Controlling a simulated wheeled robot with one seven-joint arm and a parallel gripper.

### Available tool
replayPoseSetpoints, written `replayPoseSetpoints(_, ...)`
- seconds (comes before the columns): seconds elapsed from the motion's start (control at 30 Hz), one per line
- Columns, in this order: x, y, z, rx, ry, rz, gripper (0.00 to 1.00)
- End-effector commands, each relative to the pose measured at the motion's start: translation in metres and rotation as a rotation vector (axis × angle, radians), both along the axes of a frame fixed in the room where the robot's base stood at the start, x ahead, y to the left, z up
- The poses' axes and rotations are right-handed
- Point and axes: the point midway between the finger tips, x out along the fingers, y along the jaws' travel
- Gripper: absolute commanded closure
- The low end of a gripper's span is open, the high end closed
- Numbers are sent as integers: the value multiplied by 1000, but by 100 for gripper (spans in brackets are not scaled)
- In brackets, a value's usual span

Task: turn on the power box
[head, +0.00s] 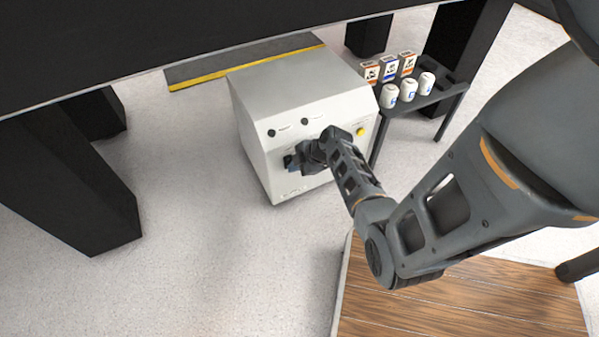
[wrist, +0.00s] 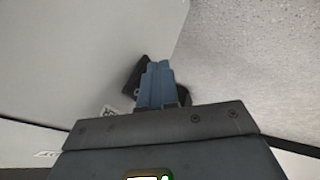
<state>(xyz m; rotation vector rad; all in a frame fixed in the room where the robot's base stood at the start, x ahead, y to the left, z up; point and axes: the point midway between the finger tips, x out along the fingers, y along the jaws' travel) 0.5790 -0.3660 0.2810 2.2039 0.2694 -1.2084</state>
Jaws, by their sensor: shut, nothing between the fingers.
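The power box (head: 300,90) is a white-grey cabinet on the floor, with black knobs along the top of its front face and a yellow button (head: 361,131) at the right. A dark part (wrist: 135,75) on the box's pale face (wrist: 75,55) shows just behind the fingertips. Whether the fingers touch it I cannot tell.
A small dark table (head: 440,97) right of the box holds several white containers (head: 408,90) and small cartons (head: 389,67). Black legs (head: 75,175) and a dark overhead beam (head: 180,40) frame the box. A yellow-edged strip (head: 245,62) lies behind. Floor at the front left is clear.

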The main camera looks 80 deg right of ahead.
Motion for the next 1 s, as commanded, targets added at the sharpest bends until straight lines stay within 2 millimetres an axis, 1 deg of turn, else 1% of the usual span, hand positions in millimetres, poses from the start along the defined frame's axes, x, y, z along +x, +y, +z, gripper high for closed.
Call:
replayPoseSetpoints(0.37, 1, -1, -1, 0, 0, 0, 100)
replayPoseSetpoints(0.57, 3, -4, -9, -42, -35, 1, 100)
replayPoseSetpoints(0.6, 3, -4, -3, -39, -33, 0, 100)
replayPoseSetpoints(0.83, 3, -4, -1, -38, -33, 0, 100)
replayPoseSetpoints(1.0, 3, -4, 5, -37, -32, 0, 100)
